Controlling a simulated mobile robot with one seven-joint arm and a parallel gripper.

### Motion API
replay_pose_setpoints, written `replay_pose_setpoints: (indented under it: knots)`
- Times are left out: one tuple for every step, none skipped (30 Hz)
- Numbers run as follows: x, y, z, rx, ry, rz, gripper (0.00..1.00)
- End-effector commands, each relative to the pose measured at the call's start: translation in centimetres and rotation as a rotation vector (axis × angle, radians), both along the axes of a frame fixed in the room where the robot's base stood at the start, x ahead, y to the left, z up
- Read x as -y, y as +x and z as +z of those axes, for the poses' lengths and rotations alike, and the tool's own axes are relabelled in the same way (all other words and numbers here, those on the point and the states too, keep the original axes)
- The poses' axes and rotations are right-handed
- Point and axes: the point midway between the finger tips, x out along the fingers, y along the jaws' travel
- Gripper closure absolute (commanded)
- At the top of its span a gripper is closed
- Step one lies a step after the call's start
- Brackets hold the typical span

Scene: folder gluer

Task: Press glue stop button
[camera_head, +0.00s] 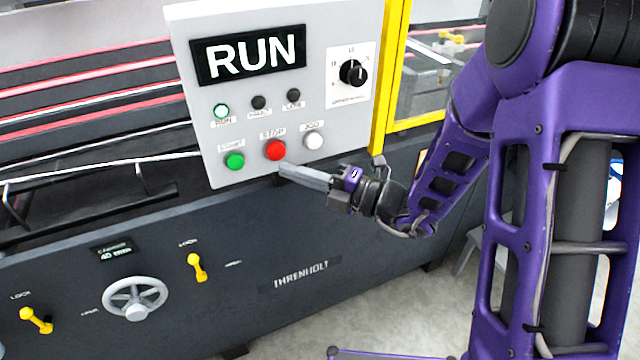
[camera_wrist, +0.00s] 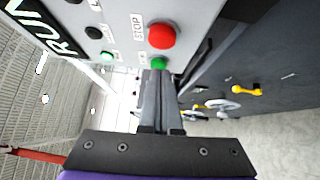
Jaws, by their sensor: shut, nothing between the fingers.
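The red stop button (camera_head: 275,150) sits on the white control panel (camera_head: 215,60), under a label reading STOP, between a green button (camera_head: 234,160) and a white button (camera_head: 313,140). My gripper (camera_head: 282,168) is shut and empty. Its tips appear just below the red button in the head view; I cannot tell whether they touch the panel. In the wrist view, the red button (camera_wrist: 161,36) is ahead of and slightly right of the fingertips (camera_wrist: 157,74), with the green button (camera_wrist: 158,64) right at the tips. The panel display (camera_head: 248,54) reads RUN, and the RUN lamp (camera_head: 221,111) glows.
A rotary knob (camera_head: 352,72) is at the panel's upper right. A yellow frame post (camera_head: 391,75) stands beside the panel. Below, the dark machine body (camera_head: 230,270) carries a handwheel (camera_head: 135,298) and yellow levers (camera_head: 197,267). Open space lies in front.

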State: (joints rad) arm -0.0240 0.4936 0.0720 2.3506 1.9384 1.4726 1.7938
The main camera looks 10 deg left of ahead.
Motion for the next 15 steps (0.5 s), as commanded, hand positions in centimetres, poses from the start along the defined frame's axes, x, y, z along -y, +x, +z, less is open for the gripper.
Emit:
replay_pose_setpoints:
  knots:
    - [-0.3,0.9,-0.1,0.003,-0.001,-0.001,1.0]
    - [-0.5,1.2,0.0,0.003,-0.001,0.0,1.0]
    - [-0.7,1.6,0.0,0.002,-0.001,0.0,1.0]
    - [-0.8,1.9,0.0,0.002,0.0,-0.001,1.0]
    - [-0.9,2.1,0.1,0.002,-0.001,-0.001,1.0]
    - [-1.1,2.4,0.1,0.002,0.0,-0.002,1.0]
    - [-1.1,2.5,0.1,0.002,0.0,-0.002,1.0]
    - [-1.2,2.7,0.1,0.001,0.0,-0.002,1.0]
    - [-1.3,2.8,0.2,0.001,0.0,-0.002,1.0]
    - [-1.3,2.8,0.2,0.0,-0.001,-0.003,1.0]
    - [-1.3,2.9,0.2,0.0,-0.001,-0.003,1.0]
    - [-1.3,2.9,0.2,0.0,-0.001,-0.003,1.0]
    - [-1.3,2.9,0.2,0.0,-0.001,-0.003,1.0]
    - [-1.3,2.9,0.2,0.0,-0.001,-0.003,1.0]
    - [-1.3,2.9,0.2,0.0,-0.001,-0.003,1.0]
